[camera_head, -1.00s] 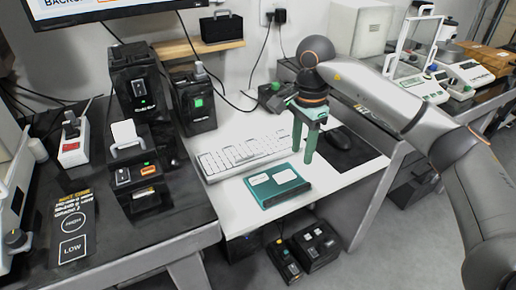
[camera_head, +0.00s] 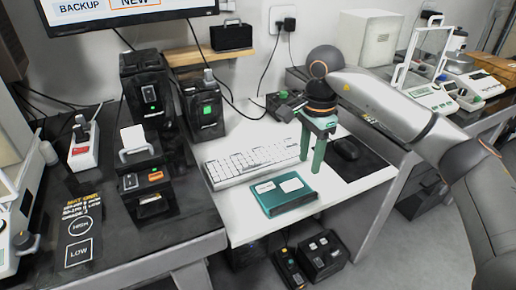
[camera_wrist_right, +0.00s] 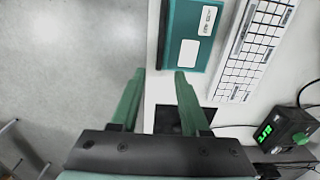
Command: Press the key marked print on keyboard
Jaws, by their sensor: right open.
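The white keyboard (camera_head: 250,160) lies on the white desk behind a teal box. It also shows in the right wrist view (camera_wrist_right: 252,45), at the upper right. The markings on its keys are too small to read, so I cannot tell which key is print. My right gripper (camera_head: 311,166) has green fingers pointing down near the keyboard's right end, above the desk. In the right wrist view my right gripper (camera_wrist_right: 160,75) is open with nothing between its fingers. My left gripper is not in view.
The teal box (camera_head: 285,194) with white labels lies in front of the keyboard. A black mouse (camera_head: 346,149) sits on a dark mat (camera_head: 365,163) to the right. Black devices (camera_head: 201,103) stand left of the keyboard. A monitor (camera_head: 130,10) hangs at the top left.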

